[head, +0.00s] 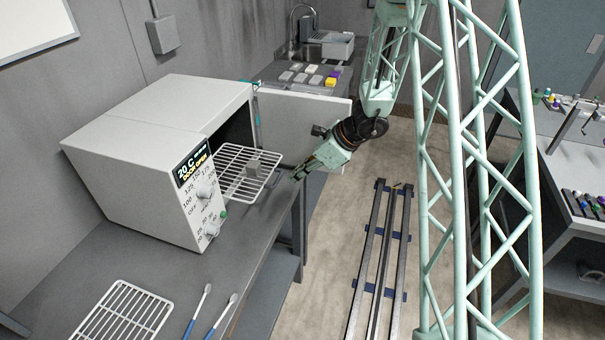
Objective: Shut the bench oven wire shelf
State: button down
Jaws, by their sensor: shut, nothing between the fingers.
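The white bench oven (150,150) stands on the grey bench, its front facing right. Its door (305,125) is swung open towards the back. My gripper (298,177) is shut and empty, just right of the shelf's outer edge. I cannot tell whether its fingertips touch the shelf. The inner end of the shelf is hidden behind the oven's control panel, which reads 20 C and DOOR OPEN.
A second wire rack (123,313) and two brushes (216,312) lie on the front of the bench. Behind the door are several small coloured blocks (312,77) and a sink (312,48). Floor rails (377,262) run right of the bench. Another bench (575,185) stands at the far right.

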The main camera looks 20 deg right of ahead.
jog(key=shift+w+a+f, duration=0.15)
jog(key=shift+w+a, duration=0.25)
jog(key=shift+a, duration=0.2)
jog(key=shift+w+a+f, duration=0.1)
jog(key=shift+w+a, duration=0.3)
jog(key=shift+a, duration=0.15)
jog(key=shift+w, duration=0.1)
